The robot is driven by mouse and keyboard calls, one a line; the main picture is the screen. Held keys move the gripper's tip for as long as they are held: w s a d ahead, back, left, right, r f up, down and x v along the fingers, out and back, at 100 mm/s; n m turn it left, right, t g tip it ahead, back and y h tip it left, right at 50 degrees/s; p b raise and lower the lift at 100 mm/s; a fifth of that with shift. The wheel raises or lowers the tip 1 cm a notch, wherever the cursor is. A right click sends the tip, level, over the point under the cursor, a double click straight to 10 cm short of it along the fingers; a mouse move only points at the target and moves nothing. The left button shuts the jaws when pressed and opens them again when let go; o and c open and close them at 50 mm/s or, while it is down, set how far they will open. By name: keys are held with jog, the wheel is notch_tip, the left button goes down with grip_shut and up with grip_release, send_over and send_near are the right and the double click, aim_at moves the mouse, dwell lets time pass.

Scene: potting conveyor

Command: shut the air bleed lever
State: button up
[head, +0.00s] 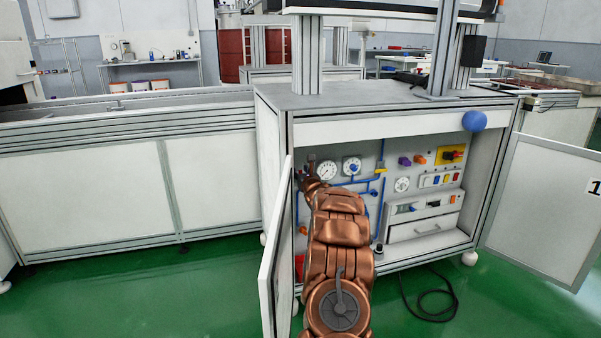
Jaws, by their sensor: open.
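The open cabinet (281,122) holds a panel with gauges, blue pipes (352,183) and several small fittings. A small yellow handle (380,170) sits on the blue piping right of the gauges. I cannot tell whether it is the air bleed lever; no lever is clearly identifiable as that one. My copper arm reaches into the left part of the cabinet and covers part of the panel. My gripper (309,166) is small and partly hidden at the far end of the arm, near the panel's upper left, left of the round gauge (326,170). It looks open. Contact cannot be seen.
The left cabinet door (277,250) stands open close beside my arm. The right door (545,205) is swung wide. A blue ball (474,121) is at the cabinet's top edge. A black cable (430,303) lies on the green floor. A grey drawer unit (423,215) fills the lower right.

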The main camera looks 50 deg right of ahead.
jog(key=shift+c, duration=0.3)
grip_shut()
dwell(0.3)
jog(key=m+p, duration=0.1)
jog(key=d+m+p, duration=0.1)
jog(key=m, duration=0.1)
jog(key=shift+s+d+r, duration=0.1)
jog(key=shift+s, duration=0.25)
jog(key=shift+s+d+f+m+p, duration=0.25)
jog(key=shift+d+f+m+p, duration=0.4)
jog(key=shift+m+p, duration=1.65)
jog(key=shift+s+d+f+m+p, duration=0.3)
jog(key=shift+f+m+p, duration=0.6)
jog(key=shift+m+p, duration=1.35)
jog(key=shift+s+d+f+m+p, duration=0.25)
jog(key=shift+d+f+m+p, duration=0.4)
jog(key=shift+m+p, duration=1.65)
jog(key=shift+a+f+m+b, duration=0.15)
jog(key=shift+f+m+b, duration=0.05)
jog(key=shift+m+b, duration=0.5)
